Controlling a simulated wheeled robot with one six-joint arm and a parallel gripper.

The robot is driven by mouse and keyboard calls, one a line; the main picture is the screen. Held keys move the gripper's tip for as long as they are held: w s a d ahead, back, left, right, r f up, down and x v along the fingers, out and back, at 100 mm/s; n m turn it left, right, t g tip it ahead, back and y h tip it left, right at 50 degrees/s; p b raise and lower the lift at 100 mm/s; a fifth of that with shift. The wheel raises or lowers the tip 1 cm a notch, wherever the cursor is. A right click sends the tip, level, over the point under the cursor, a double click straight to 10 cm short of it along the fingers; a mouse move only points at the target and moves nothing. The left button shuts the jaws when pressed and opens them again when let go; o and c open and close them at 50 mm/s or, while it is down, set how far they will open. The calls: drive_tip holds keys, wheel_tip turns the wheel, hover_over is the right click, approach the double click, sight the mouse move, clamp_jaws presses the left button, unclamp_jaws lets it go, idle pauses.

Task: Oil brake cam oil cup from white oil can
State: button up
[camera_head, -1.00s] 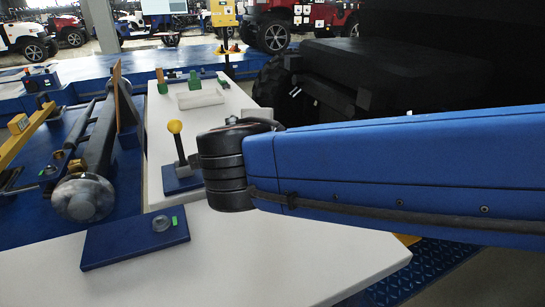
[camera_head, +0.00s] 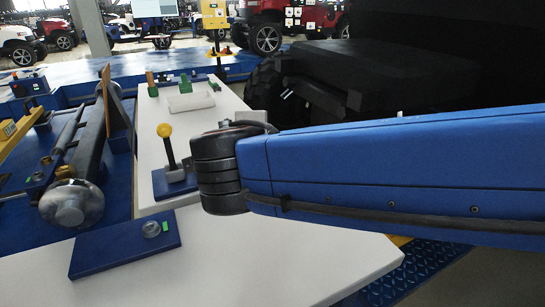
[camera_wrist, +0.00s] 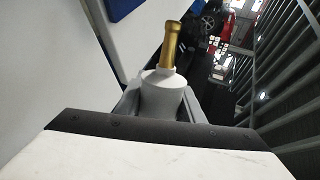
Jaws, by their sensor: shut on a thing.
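In the wrist view, a white oil can (camera_wrist: 165,97) with a gold spout (camera_wrist: 171,45) stands between the grey fingers of my gripper (camera_wrist: 160,104). My gripper is shut on the can's body, and the spout points away from the wrist. The can's lower part is hidden behind the wrist housing. In the head view, my blue arm hides the gripper and can. A small round metal fitting (camera_head: 152,229) with a green mark sits on a blue plate (camera_head: 118,252) at the bench's near left. I cannot tell whether it is the brake cam oil cup.
The white bench (camera_head: 235,262) has bare room at its front. A yellow-knobbed lever (camera_head: 165,132) stands behind the blue plate, close to my arm. A large cylindrical shaft assembly (camera_head: 75,201) is at left.

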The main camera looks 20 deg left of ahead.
drive_tip(key=shift+s+a+m+y, duration=0.1)
drive_tip(key=shift+a+m+y, duration=0.1)
drive_tip(key=shift+m+y, duration=0.5)
drive_tip(key=shift+a+m+y, duration=0.15)
drive_tip(key=shift+m+y, duration=0.35)
drive_tip(key=shift+m, duration=0.4)
drive_tip(key=shift+g, duration=0.3)
drive_tip(key=shift+s+a+m+y, duration=0.1)
drive_tip(key=shift+a+m+y, duration=0.05)
drive_tip(key=shift+m+y, duration=0.65)
drive_tip(key=shift+a+m+y, duration=0.15)
drive_tip(key=shift+m+y, duration=0.35)
drive_tip(key=shift+m, duration=0.5)
drive_tip(key=shift+a+r+m+t+y, duration=0.2)
drive_tip(key=shift+m+y, duration=0.25)
drive_tip(key=shift+m, duration=0.5)
drive_tip(key=shift+a+r+m+t+y, duration=0.15)
drive_tip(key=shift+m+y, duration=0.3)
drive_tip(key=shift+m, duration=0.5)
drive_tip(key=shift+d, duration=0.1)
